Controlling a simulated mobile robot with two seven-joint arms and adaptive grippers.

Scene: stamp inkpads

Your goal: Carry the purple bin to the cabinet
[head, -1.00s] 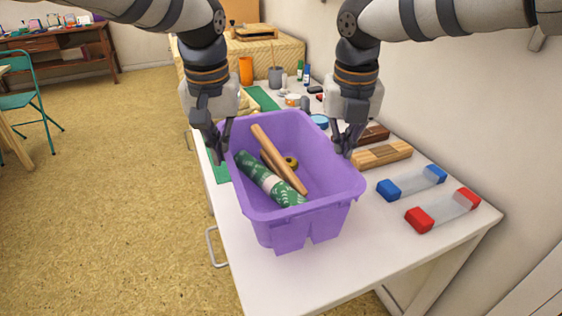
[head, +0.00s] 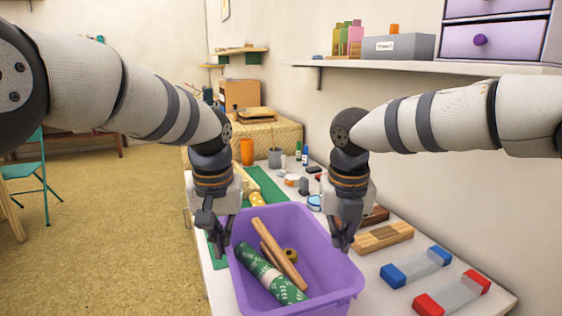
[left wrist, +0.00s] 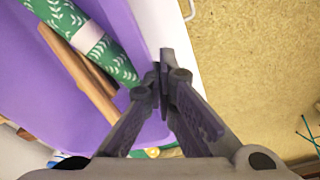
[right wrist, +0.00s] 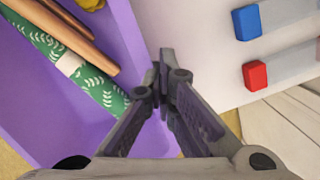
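The purple bin (head: 318,293) is at the front of the white table, and its lower part is cut off in the head view. It holds a green patterned roll (head: 262,272), wooden rods (head: 278,252) and a small yellow-brown ring (head: 291,255). My left gripper (head: 217,240) is shut on the bin's left rim. My right gripper (head: 342,238) is shut on its right rim. Both wrist views show the fingertips together at the bin's walls (left wrist: 75,118), (right wrist: 145,30). Whether the bin rests on the table is hidden. I cannot tell which furniture is the cabinet.
Blue-ended (head: 393,276) and red-ended (head: 428,305) clear blocks lie right of the bin, with a wooden block (head: 384,237) behind them. A wall shelf (head: 400,66) carries a purple-drawer unit (head: 497,40). Open floor (head: 110,230) lies left, with a teal chair (head: 38,170).

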